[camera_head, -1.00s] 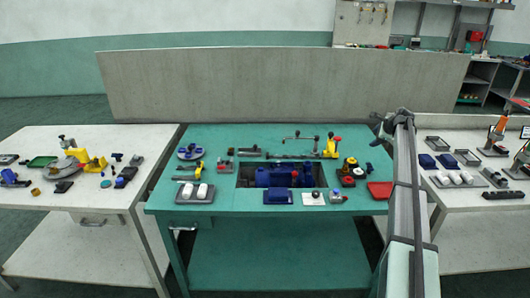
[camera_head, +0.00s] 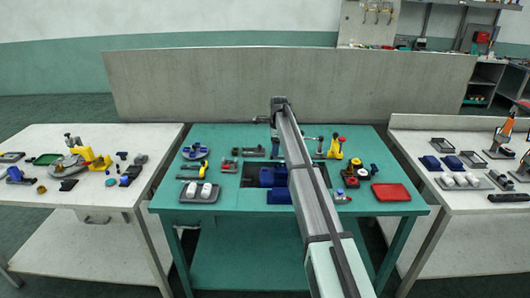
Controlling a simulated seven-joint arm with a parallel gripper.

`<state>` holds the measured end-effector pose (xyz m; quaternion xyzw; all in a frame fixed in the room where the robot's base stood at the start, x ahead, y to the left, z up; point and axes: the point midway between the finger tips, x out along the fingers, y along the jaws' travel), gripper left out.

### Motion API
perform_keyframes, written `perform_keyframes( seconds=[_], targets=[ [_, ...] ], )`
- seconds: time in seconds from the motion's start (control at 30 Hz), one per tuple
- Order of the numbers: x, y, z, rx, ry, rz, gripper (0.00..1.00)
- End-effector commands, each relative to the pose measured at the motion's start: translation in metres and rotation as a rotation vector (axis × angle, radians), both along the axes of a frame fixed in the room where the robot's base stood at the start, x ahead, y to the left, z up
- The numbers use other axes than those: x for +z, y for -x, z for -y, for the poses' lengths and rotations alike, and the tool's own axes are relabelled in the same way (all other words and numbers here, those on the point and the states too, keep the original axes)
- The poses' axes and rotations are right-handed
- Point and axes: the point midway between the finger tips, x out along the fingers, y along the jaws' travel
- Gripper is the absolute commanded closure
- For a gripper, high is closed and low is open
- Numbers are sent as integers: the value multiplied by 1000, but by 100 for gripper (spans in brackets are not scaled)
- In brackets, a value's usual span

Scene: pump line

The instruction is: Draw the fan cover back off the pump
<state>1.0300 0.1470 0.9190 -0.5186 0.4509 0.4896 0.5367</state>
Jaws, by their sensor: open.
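The blue pump (camera_head: 266,177) sits in a dark recess in the middle of the green table. My arm crosses in front of it and hides its right part. I cannot make out the fan cover as a separate part. My gripper (camera_head: 274,146) hangs below the far end of my arm, above the back of the table and behind the pump in the picture. It is small and dark, partly covered by the arm, and its jaws are open. Nothing shows between them, and it appears apart from the pump.
A blue block (camera_head: 279,197) lies in front of the pump. A grey tray (camera_head: 199,193) with white pieces and a blue round fixture (camera_head: 195,152) stand left.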

Motion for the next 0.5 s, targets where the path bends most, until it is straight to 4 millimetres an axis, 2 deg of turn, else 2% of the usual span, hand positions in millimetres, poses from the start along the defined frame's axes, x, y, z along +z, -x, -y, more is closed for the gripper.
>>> perform_keyframes(
  seconds=[0.03, 0.1, 0.2, 0.5],
  targets=[
    [-4, 9, -16, -3, 16, -35, 32],
    [-7, 18, -30, -10, 34, -73, 32],
    [-10, 27, -40, -17, 52, -105, 32],
    [-15, 30, -44, -21, 58, -117, 32]
  ],
)
